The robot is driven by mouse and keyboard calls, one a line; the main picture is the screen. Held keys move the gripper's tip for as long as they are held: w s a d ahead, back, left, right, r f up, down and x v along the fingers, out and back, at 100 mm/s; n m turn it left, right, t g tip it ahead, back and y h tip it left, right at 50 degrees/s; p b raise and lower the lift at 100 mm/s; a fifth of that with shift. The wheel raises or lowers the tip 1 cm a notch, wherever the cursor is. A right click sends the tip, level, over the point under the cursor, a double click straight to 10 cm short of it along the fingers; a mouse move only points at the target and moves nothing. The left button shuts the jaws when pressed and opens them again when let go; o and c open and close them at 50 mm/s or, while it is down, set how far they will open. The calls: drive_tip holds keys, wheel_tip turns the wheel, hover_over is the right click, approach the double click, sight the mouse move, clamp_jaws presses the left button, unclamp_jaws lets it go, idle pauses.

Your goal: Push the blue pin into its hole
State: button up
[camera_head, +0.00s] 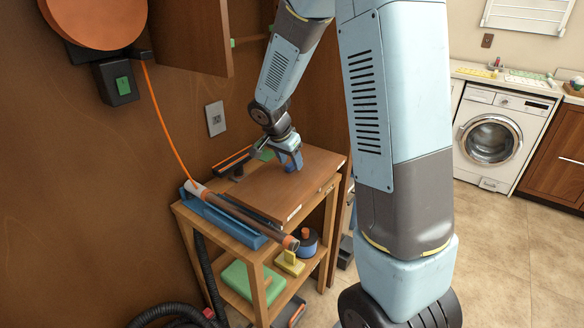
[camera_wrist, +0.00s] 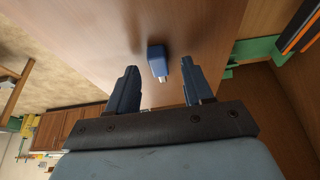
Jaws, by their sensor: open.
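The blue pin (camera_wrist: 157,60) shows in the wrist view as a small dark blue block with a pale metal end, at the brown wooden board (camera_wrist: 90,25). My gripper (camera_wrist: 159,67) is open, with one dark finger on each side of the pin. Gaps show between the pin and both fingers, so it is not gripped. In the head view my gripper (camera_head: 290,166) is low over the board (camera_head: 262,188) on the small wooden bench. The pin cannot be made out for sure there, and its hole is not visible in either view.
A wall and cabinet stand close behind the bench. The lower shelf holds a green box (camera_head: 250,283) and a yellow block (camera_head: 290,262).

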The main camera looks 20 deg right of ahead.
drive_tip(key=shift+w+d+f, duration=0.1)
drive_tip(key=shift+d+f, duration=0.05)
drive_tip(key=shift+f, duration=0.3)
drive_tip(key=shift+c, duration=0.4)
clamp_jaws()
